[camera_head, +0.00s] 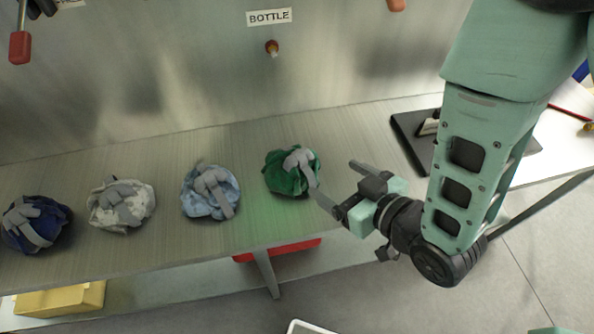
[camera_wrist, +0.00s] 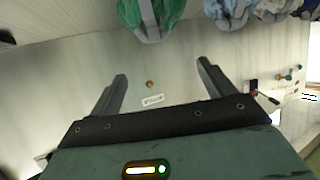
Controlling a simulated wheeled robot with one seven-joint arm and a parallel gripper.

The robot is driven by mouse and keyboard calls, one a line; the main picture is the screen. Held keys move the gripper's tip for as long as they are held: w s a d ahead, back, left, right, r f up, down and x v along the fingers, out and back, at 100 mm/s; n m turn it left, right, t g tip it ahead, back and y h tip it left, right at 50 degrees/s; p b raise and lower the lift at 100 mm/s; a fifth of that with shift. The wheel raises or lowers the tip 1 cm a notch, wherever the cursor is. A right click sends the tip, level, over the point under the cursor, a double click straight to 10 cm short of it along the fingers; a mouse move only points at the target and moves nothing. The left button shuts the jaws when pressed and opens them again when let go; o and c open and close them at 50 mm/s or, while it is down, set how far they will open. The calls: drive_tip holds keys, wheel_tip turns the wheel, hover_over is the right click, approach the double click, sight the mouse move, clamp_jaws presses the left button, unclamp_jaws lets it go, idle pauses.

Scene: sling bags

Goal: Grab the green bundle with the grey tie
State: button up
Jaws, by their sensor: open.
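The green bundle (camera_head: 283,177) with a grey tie (camera_head: 301,160) sits on the metal shelf at the right end of a row of bundles. My gripper (camera_head: 336,184) is open and empty, just to the right of the green bundle, and its fingers point left toward the wall. In the wrist view the green bundle (camera_wrist: 170,14) shows at the top edge, partly cut off, beyond and above the open fingers (camera_wrist: 162,75). No contact with the bundle shows.
Light blue (camera_head: 200,201), white-grey (camera_head: 107,211) and dark blue (camera_head: 54,222) bundles lie left along the shelf (camera_head: 160,160). A dark tray (camera_head: 408,132) lies at the right. The back wall bears a BOTTLE label (camera_head: 269,17). A red box (camera_head: 290,248) and yellow box (camera_head: 62,300) are below.

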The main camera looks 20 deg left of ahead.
drive_tip(key=b, duration=0.2)
drive_tip(key=p, duration=0.2)
approach(298, 152)
drive_tip(key=x, duration=0.4)
drive_tip(key=shift+s+a, duration=0.15)
drive_tip(key=shift+a, duration=0.35)
drive_tip(key=shift+w+d+p+x, duration=0.15)
drive_tip(key=shift+p+x, duration=0.6)
drive_tip(key=shift+x, duration=0.6)
drive_tip(key=shift+w+d+p+x, duration=0.1)
drive_tip(key=shift+p+x, duration=0.6)
drive_tip(key=shift+x, duration=0.65)
drive_tip(key=shift+w+a+f, duration=0.2)
drive_tip(key=shift+a+f, duration=0.1)
drive_tip(key=shift+f, duration=0.05)
drive_tip(key=shift+r, duration=0.1)
clamp_jaws()
